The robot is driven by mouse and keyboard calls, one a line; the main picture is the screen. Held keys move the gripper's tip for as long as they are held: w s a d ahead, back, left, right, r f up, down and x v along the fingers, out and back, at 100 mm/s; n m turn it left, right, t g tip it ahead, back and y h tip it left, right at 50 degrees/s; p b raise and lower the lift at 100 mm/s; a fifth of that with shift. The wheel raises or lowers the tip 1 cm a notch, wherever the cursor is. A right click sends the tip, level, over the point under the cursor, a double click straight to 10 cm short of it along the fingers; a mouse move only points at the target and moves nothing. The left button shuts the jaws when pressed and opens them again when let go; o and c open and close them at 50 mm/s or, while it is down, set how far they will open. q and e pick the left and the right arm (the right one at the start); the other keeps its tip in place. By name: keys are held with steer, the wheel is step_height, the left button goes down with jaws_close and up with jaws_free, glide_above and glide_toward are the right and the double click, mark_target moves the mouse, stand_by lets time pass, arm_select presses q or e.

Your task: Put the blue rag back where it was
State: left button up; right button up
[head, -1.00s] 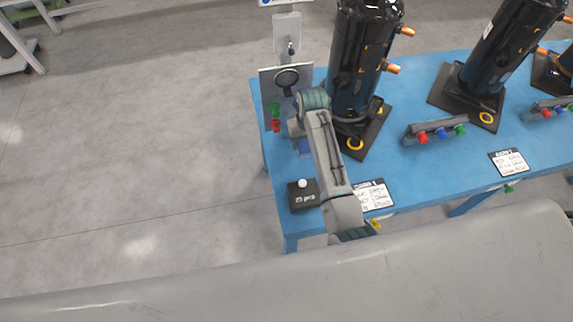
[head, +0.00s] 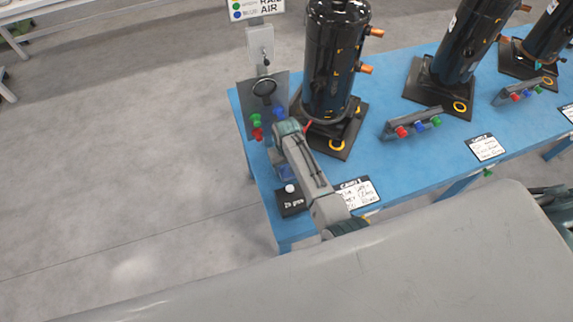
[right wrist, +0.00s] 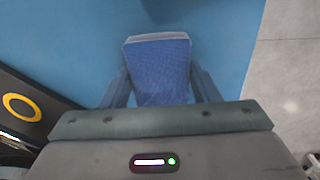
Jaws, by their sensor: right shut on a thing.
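The blue rag (right wrist: 158,62) shows in the right wrist view between the two fingers of my right gripper (right wrist: 160,95), which is shut on it. In the head view my right gripper (head: 281,165) hangs from the wrist over the left end of the blue table (head: 390,165). A bit of the rag (head: 284,173) shows there, just behind the black box. I cannot tell whether the rag touches the table top. My left gripper is not in view.
A black box with a white knob (head: 293,203) stands at the front left corner, beside a written card (head: 357,194). A grey panel with coloured knobs (head: 246,98) stands behind. Black compressors (head: 333,65) on dark bases and valve bars (head: 412,125) stand to the right.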

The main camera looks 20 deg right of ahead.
mark_target(287, 167)
steer(key=shift+f, duration=0.1)
steer(key=o, duration=0.9)
step_height(287, 167, up, 12)
steer(key=b, duration=0.1)
steer(key=shift+b, duration=0.3)
